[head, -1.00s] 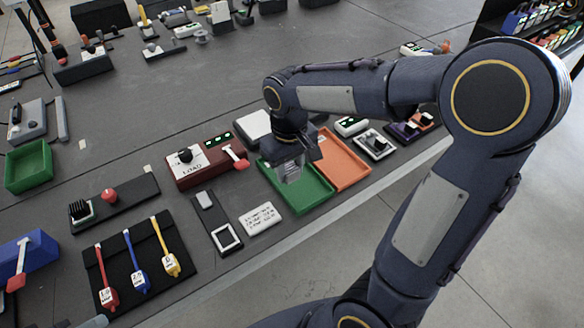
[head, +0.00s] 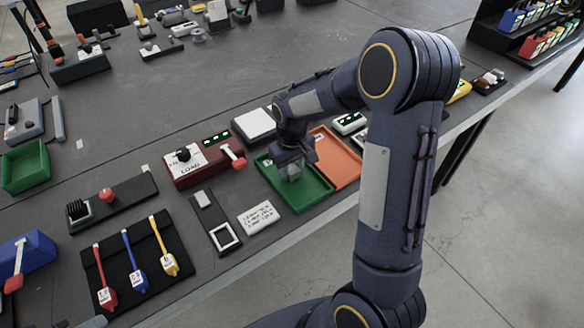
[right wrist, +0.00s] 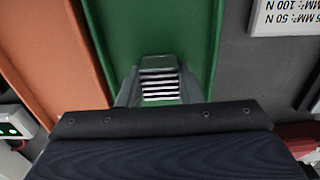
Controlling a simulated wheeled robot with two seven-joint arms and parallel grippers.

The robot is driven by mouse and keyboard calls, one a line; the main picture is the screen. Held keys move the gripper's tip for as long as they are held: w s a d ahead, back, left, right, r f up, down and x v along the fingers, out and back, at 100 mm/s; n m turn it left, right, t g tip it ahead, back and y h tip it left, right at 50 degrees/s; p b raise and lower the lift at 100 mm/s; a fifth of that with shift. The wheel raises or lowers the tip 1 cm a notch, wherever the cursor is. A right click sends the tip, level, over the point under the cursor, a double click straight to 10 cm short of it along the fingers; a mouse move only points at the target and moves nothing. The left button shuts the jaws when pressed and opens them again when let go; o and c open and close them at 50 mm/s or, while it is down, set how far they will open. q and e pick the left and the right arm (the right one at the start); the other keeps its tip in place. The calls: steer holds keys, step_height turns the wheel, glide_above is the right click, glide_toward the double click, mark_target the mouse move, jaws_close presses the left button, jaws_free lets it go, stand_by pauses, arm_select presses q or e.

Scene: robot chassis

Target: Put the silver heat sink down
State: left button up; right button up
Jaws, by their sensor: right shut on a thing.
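The silver heat sink (right wrist: 160,85), a small block with bright parallel fins, shows between my right gripper's fingers in the right wrist view. My right gripper (head: 291,172) is shut on it, with the fingers pointing down over the green tray (head: 314,203). The green tray's floor fills the space around the fingers in the right wrist view (right wrist: 150,25). In the head view the gripper hides most of the heat sink. I cannot tell whether it touches the tray floor. My left gripper is not in view.
An orange tray (head: 338,165) adjoins the green one. A red LOAD box (head: 190,165) stands to the left, with a white plate (head: 254,124) behind. A white label card (head: 258,218) lies in front, near the table edge.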

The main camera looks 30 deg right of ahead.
mark_target(292, 169)
steer(key=shift+f, duration=0.1)
steer(key=shift+f, duration=0.15)
steer(key=o, duration=1)
steer(key=shift+c, duration=0.2)
steer(key=shift+r, duration=0.3)
step_height(292, 169, up, 12)
steer(key=s+a+r+m+t+y, duration=0.1)
steer(key=s+a+t+y, duration=0.1)
steer(key=s, duration=0.9)
steer(key=s+a+r+m+t+y, duration=0.1)
steer(key=s+a+t, duration=0.2)
steer(key=s, duration=0.8)
steer(key=shift+a+r+m+t+y+p, duration=0.3)
steer(key=shift+a+m+y+p, duration=0.15)
steer(key=shift+a, duration=0.7)
